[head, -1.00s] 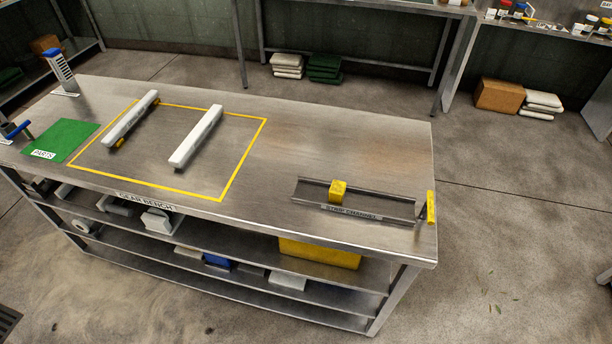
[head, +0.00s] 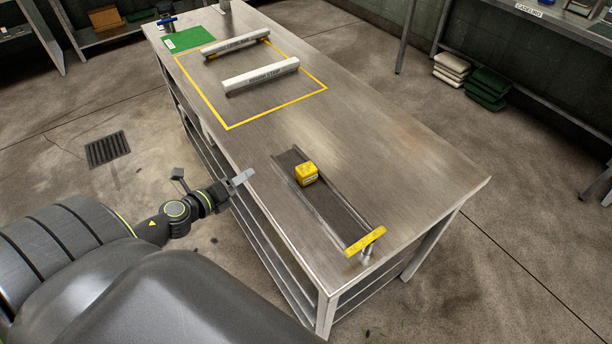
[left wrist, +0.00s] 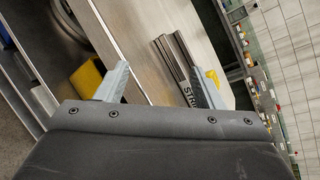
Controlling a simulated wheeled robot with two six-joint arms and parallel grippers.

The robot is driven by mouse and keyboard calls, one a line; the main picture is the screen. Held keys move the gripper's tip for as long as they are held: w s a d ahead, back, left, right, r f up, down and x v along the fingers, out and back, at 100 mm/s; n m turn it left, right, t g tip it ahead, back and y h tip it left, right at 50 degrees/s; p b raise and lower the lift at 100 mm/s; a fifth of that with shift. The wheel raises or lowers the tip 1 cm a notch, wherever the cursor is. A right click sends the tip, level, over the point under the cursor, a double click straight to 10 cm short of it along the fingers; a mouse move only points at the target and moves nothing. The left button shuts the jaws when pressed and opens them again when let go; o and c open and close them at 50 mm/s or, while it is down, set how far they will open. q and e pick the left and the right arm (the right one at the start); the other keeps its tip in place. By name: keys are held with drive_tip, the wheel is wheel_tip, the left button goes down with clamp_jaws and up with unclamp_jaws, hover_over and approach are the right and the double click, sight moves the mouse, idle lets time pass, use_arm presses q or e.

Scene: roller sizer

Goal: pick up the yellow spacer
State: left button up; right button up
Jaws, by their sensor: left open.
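The yellow spacer (head: 306,173) looks like a small yellow block. It sits in the far half of a grey metal channel (head: 334,212) on the steel bench. My left gripper (head: 210,178) is open and empty, beyond the bench's long edge, left of the spacer and apart from it. In the left wrist view the open fingers (left wrist: 165,82) spread across the bench edge and the channel (left wrist: 178,62). A yellow patch (left wrist: 213,77) shows beside the right finger there; I cannot tell whether it is the spacer. My right gripper is not in view.
A yellow bar (head: 365,241) stands across the channel's near end. Two pale bars (head: 261,76) lie in a yellow-taped rectangle, with a green mat (head: 188,39) beyond. Bare bench (head: 385,140) lies right of the channel. The bench edge lies between my left gripper and the channel.

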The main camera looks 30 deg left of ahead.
use_arm(q)
drive_tip(key=d+r+m+h, duration=0.3)
drive_tip(key=r+m, duration=0.1)
drive_tip(key=m, duration=0.2)
drive_tip(key=m+g+h+p, duration=0.2)
drive_tip(key=m+g+h, duration=0.1)
drive_tip(key=m, duration=0.6)
approach(312, 168)
drive_tip(key=x, duration=0.2)
drive_tip(key=f+x, duration=0.1)
drive_tip(key=x, duration=0.2)
drive_tip(key=shift+s+a, duration=0.1)
drive_tip(key=shift+n, duration=0.3)
drive_tip(key=shift+a+p+x, duration=0.15)
drive_tip(key=shift+p+x, duration=0.15)
drive_tip(key=shift+x, duration=0.85)
drive_tip(key=shift+a+p+x, duration=0.1)
drive_tip(key=shift+p+x, duration=0.2)
drive_tip(key=shift+x, duration=0.9)
drive_tip(key=shift+w+d+f+y, duration=0.2)
drive_tip(key=shift+w+y, duration=0.1)
drive_tip(key=shift+w, duration=0.35)
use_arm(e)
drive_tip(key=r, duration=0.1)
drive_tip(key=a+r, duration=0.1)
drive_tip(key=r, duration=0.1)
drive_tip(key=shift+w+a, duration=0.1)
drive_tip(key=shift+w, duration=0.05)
use_arm(q)
drive_tip(key=c, duration=1.1)
